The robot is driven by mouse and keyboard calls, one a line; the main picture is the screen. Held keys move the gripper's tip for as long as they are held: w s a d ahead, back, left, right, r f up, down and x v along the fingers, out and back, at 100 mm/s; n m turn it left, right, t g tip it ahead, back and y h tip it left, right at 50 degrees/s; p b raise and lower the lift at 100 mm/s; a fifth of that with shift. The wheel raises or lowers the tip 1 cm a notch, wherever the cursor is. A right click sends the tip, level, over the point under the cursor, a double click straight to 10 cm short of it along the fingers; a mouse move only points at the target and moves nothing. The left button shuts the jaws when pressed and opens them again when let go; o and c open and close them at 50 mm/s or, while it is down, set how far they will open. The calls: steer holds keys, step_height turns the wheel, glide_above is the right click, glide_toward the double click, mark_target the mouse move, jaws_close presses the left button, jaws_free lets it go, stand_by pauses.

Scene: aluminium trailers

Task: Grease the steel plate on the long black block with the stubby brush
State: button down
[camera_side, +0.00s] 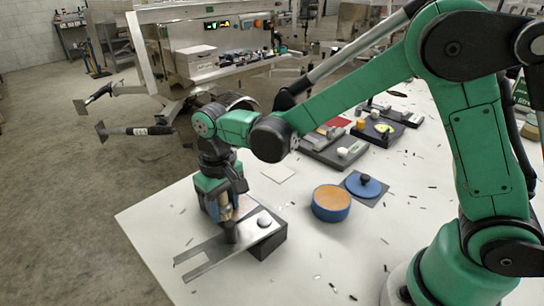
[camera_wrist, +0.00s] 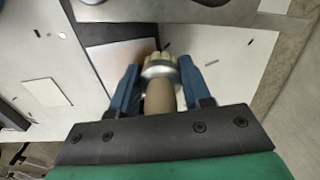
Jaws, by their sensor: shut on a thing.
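My gripper (camera_side: 228,200) is shut on the stubby brush (camera_side: 226,209) and holds it bristles down over the steel plate. In the wrist view my blue fingers (camera_wrist: 160,88) grip the brush's tan handle (camera_wrist: 160,98), with a metal collar and pale bristles beyond it. The steel plate (camera_side: 218,262) is flat and forked, with prongs extending left past the long black block (camera_side: 270,246) under it.
A blue tub (camera_side: 331,205) with an orange-tan top stands right of the block. A blue lid (camera_side: 363,185) with a black knob lies on a dark mat behind it. Dark trays (camera_side: 335,150) with small items stand farther back. A pale square (camera_side: 278,173) and small dark scraps lie on the white table.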

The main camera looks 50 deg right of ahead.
mark_target(252, 198)
steer(key=shift+d+r, duration=0.1)
steer(key=shift+d, duration=3.15)
steer(key=shift+d+r, duration=0.1)
steer(key=shift+r, duration=0.05)
step_height(252, 198, up, 8)
steer(key=shift+f, duration=0.2)
